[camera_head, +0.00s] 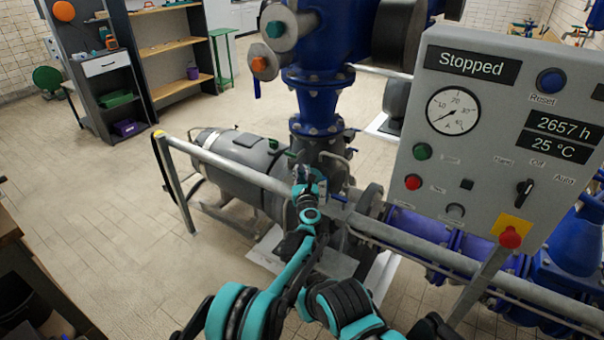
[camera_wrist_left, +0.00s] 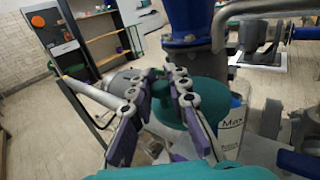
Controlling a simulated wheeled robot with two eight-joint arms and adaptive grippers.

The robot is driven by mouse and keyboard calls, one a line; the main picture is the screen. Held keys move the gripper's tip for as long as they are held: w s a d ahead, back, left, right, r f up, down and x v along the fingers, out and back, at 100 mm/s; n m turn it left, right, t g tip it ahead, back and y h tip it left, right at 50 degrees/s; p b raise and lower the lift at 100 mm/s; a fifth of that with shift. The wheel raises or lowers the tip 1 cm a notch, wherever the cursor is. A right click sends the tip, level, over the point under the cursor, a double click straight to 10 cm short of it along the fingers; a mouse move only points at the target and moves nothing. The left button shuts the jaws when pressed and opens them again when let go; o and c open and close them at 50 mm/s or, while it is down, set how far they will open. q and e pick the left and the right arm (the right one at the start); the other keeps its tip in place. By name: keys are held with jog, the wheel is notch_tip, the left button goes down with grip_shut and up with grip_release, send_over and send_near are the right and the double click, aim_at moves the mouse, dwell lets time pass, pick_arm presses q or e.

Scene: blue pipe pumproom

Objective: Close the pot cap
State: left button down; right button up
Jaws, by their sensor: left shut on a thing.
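My left gripper (camera_head: 308,182) reaches to the pump flange in the head view. In the left wrist view its two purple-padded fingers (camera_wrist_left: 160,76) are shut on a dark green round cap (camera_wrist_left: 207,92), which I take to be the pot cap. The cap shows mostly behind and to the right of the right finger. A pale pot (camera_wrist_left: 232,126) with the printed word "Max" stands just under and right of the cap. I cannot tell whether the cap touches the pot rim. In the head view my gripper hides most of the cap and pot. My right gripper is not in view.
A grey rail (camera_head: 235,170) runs across in front of the pump motor (camera_head: 235,150), close to my left arm. A grey control panel (camera_head: 500,130) reading "Stopped" stands at the right. A blue vertical pipe (camera_head: 318,98) rises behind the gripper. The floor at left is clear.

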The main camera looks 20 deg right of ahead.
pick_arm(q)
jog(key=shift+a, duration=0.1)
jog(key=c, duration=1.4)
grip_release()
notch_tip(320, 180, up, 10)
